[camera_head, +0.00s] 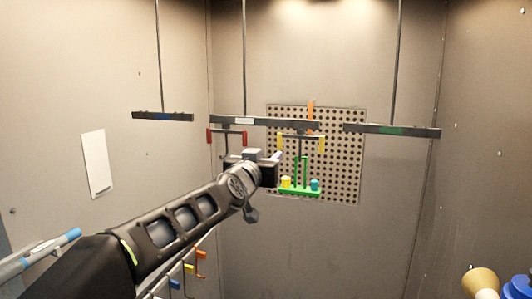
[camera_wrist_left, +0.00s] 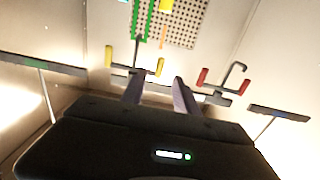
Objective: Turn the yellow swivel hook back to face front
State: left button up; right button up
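The yellow swivel hook (camera_head: 322,144) hangs from the middle dark bar, its crossbar with two yellow ends spread left and right. It also shows in the left wrist view (camera_wrist_left: 160,66), left of and beyond the fingers. My left gripper (camera_head: 276,158) is just below and left of this hook in the head view. In the left wrist view, its two pale purple fingers (camera_wrist_left: 158,84) stand apart with nothing between them. I see no clear contact with the hook. My right gripper is in neither view.
A red-ended hook (camera_head: 210,136) hangs from the same middle bar (camera_head: 270,120), close left of my gripper. Other bars hang left (camera_head: 150,116) and right (camera_head: 415,132). A green rack (camera_head: 300,192) sits before the perforated panel (camera_head: 345,165). Colored hooks (camera_head: 189,269) sit low left.

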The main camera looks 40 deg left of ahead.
aim_at(279, 145)
pick_arm(q)
jog(key=shift+a+r, duration=0.1)
jog(key=shift+r, duration=0.15)
jog(key=p+x, duration=0.1)
jog(key=x, duration=0.9)
jog(key=shift+w+a+f+p, duration=0.1)
jog(key=shift+w+p, duration=0.1)
jog(key=shift+p, duration=0.1)
jog(key=shift+w+a, duration=0.25)
jog(key=shift+w, duration=0.35)
jog(key=shift+c, duration=0.3)
jog(key=shift+s, duration=0.1)
jog(key=c, duration=0.6)
